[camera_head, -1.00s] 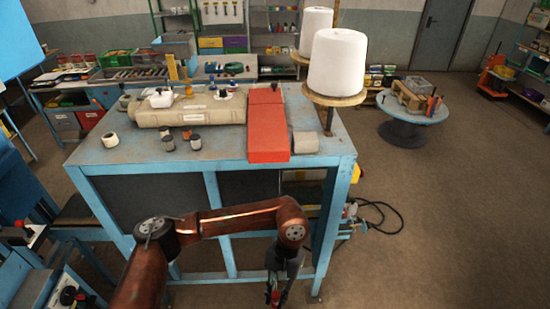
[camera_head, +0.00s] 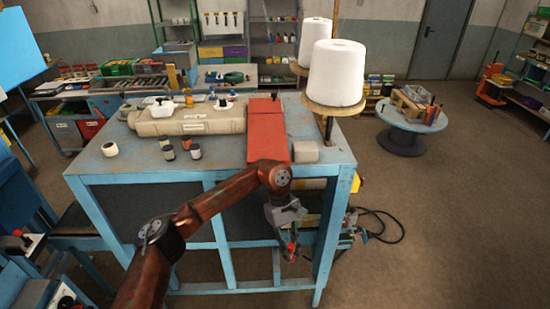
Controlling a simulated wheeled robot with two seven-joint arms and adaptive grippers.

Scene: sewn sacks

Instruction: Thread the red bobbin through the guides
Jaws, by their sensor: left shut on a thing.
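My left gripper (camera_head: 290,252) hangs in front of the blue workbench's front side, below its top, pointing down. It is shut on a small red thing (camera_head: 292,246), which looks like the red bobbin; the fingers hide much of it. A long beige machine body (camera_head: 210,119) lies on the bench, with small white, blue and yellow parts on top. I cannot tell which of these are the guides. My right gripper is not in view.
The blue bench top (camera_head: 120,178) carries a red cover (camera_head: 267,130), a grey block (camera_head: 305,152) and several small spools. White thread cones (camera_head: 336,72) stand on round wooden plates at the right. A round blue table (camera_head: 412,115) stands behind right.

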